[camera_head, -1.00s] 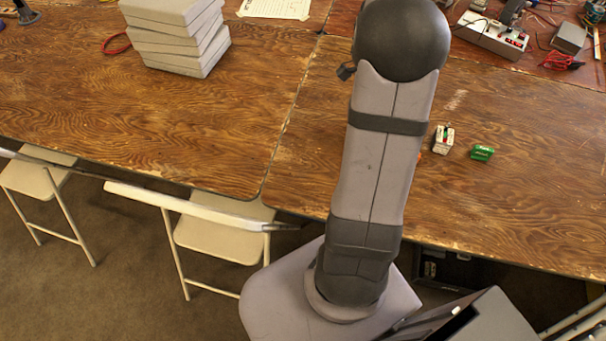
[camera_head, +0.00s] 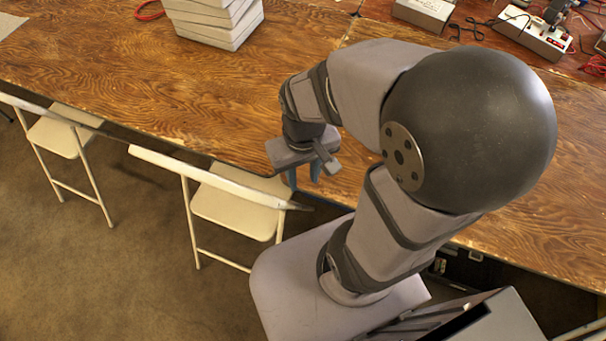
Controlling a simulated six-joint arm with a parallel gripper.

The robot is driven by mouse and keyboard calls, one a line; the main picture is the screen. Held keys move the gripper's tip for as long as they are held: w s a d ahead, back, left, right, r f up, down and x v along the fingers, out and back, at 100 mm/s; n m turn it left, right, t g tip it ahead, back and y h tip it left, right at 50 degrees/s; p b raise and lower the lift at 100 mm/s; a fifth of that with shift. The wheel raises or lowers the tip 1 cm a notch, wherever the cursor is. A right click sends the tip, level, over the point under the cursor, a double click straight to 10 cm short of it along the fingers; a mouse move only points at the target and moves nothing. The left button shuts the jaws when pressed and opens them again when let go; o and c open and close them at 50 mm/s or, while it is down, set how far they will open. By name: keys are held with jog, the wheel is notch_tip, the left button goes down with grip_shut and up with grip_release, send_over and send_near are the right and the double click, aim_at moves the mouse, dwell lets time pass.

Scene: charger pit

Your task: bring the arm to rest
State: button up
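My gripper (camera_head: 304,178) hangs at the end of my bent arm, fingers down, at the table's front edge beside the backrest of a cream chair. Its two bluish fingers stand apart, with a gap between them and nothing visible in it. The fingertips are small, and I cannot tell how high they are. My arm's large dark joint and its links cover much of the table's right part.
The wooden table (camera_head: 130,85) is bare at left and middle. A stack of grey slabs (camera_head: 215,20) stands at the back. Cream folding chairs (camera_head: 235,207) stand along the front edge. Boxes with cables, including a white power unit (camera_head: 535,35), lie at the back right.

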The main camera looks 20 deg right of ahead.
jog(key=shift+a, duration=0.1)
notch_tip(320, 180, up, 6)
jog(key=p, duration=0.6)
jog(key=shift+r, duration=0.2)
dwell(0.8)
